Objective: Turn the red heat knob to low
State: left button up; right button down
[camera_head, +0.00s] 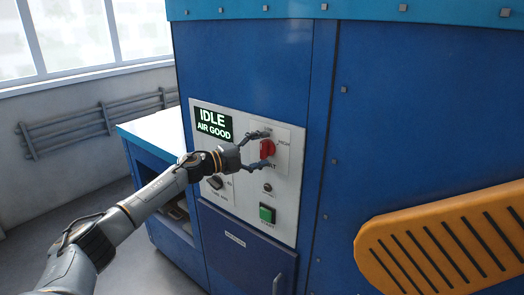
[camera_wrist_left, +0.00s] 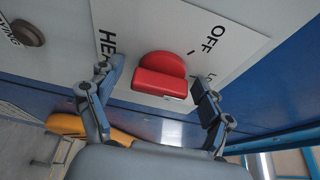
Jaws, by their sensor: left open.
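The red heat knob (camera_head: 267,149) is on the pale control panel (camera_head: 283,220) of the blue machine. In the left wrist view the knob (camera_wrist_left: 160,78) sits on a white label plate, with "OFF" to its upper right and "HE..." to its left. Where the knob points is hard to tell. My left gripper (camera_head: 261,151) is open, one finger above the knob and one below it. In the wrist view the fingers of my left gripper (camera_wrist_left: 158,92) stand on either side of the knob, and I see no clear contact. My right gripper is out of view.
A display (camera_head: 213,123) reads "IDLE AIR GOOD". A dark knob (camera_head: 215,182) and a green button (camera_head: 267,213) are lower on the panel. A door with a handle (camera_head: 277,285) is below. An orange slotted panel (camera_head: 440,240) juts in at the right.

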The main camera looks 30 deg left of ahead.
pick_arm(q)
jog(key=v, duration=1.2)
dwell(0.7)
